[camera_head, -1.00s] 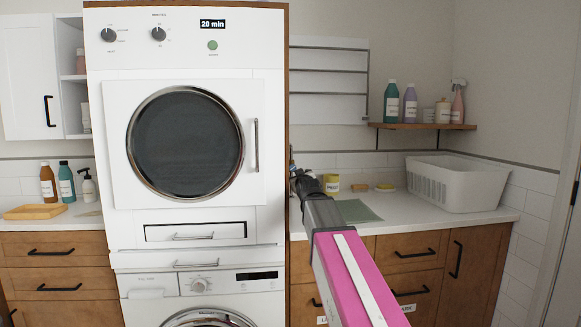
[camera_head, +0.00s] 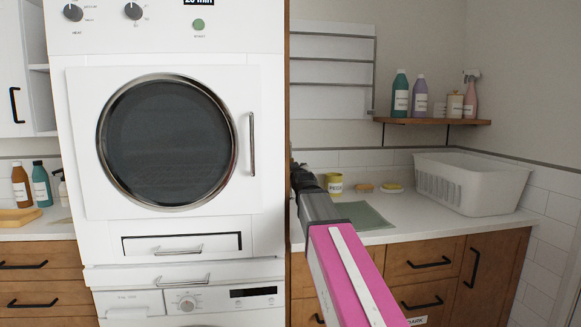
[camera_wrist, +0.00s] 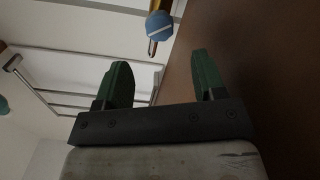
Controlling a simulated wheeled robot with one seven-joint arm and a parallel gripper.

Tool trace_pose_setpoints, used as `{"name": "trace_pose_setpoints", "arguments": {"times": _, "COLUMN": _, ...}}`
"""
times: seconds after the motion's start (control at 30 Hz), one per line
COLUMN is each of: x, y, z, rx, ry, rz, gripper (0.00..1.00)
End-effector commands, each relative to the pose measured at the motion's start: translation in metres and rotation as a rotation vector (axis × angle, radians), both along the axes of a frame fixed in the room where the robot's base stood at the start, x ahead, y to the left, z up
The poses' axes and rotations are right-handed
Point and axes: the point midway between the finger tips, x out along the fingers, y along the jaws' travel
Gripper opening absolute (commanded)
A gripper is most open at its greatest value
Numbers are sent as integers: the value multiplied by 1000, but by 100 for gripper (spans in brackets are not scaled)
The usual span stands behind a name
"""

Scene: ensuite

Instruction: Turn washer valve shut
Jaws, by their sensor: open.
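A round blue valve handle (camera_wrist: 159,25) with a pale stripe sits on a short copper-coloured pipe in the wrist view, at the top centre. My gripper (camera_wrist: 160,80) has two green fingers, open and with nothing between them. The handle is beyond the fingertips, apart from them. In the head view my gripper (camera_head: 300,175) is beside the right side of the tall machine cabinet, above the counter. The valve cannot be made out there. The lower washer (camera_head: 190,302) stands under the dryer (camera_head: 170,140), its door out of view.
A brown cabinet side (camera_wrist: 240,60) is close to the right finger. The counter (camera_head: 410,225) holds a yellow cup (camera_head: 334,183), a green mat (camera_head: 362,216) and a white basket (camera_head: 470,182). A shelf (camera_head: 432,121) with bottles is on the wall.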

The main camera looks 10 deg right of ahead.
Motion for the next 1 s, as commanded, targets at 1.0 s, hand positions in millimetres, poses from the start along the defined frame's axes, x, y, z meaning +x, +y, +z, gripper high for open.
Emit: {"name": "trace_pose_setpoints", "arguments": {"times": 1.0, "x": 107, "y": 0, "z": 0, "rx": 0, "ry": 0, "rz": 0, "gripper": 64}}
